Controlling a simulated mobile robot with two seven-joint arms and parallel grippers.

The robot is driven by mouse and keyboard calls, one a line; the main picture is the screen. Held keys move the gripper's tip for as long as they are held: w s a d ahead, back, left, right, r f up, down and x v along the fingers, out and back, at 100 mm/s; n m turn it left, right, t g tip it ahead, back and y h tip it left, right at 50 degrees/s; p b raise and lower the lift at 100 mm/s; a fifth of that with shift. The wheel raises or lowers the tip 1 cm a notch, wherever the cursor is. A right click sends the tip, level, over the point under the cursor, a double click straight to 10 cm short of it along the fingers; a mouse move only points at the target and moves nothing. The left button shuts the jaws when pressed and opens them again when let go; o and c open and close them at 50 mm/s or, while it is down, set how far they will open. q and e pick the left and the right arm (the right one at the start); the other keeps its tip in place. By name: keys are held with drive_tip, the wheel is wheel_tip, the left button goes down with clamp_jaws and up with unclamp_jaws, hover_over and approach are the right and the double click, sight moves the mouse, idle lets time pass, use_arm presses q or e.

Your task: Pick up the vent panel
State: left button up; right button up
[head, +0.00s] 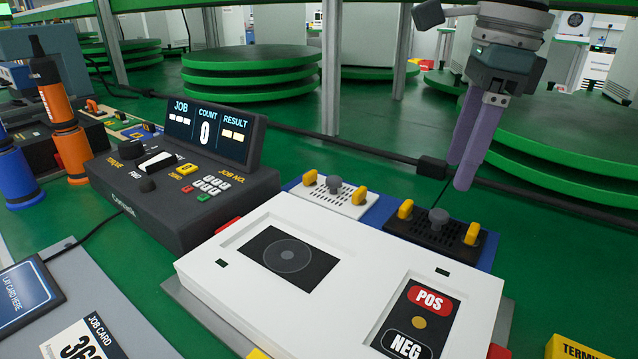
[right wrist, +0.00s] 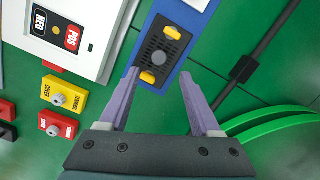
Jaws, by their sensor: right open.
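Two slotted panels, each with a grey knob and two yellow clips, lie on a blue tray (head: 378,214) behind the white housing. One is a white panel (head: 322,196), the other a black panel (head: 425,235). No label shows which is called the vent panel. My right gripper (head: 460,174) is open and empty, pointing down, above and behind the black panel in the head view. In the right wrist view the black panel (right wrist: 154,50) lies beyond the fingertips, about in line with the gap between them. It is untouched. My left gripper is not in view.
The white housing (head: 250,220) has a dark recess and a POS/NEG plate. A controller (head: 185,205) with a display stands left of it. Orange (head: 65,125) and blue drivers stand further left. Yellow and red blocks (right wrist: 62,95) lie beside the housing. A black cable (head: 350,145) runs behind.

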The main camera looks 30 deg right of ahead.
sight(440, 213)
drive_tip(key=f, duration=0.2)
drive_tip(key=f+b, duration=0.1)
drive_tip(key=f, duration=0.4)
drive_tip(key=shift+w+a+f, duration=0.1)
drive_tip(key=shift+w+a, duration=0.15)
drive_tip(key=shift+a, duration=0.15)
clamp_jaws()
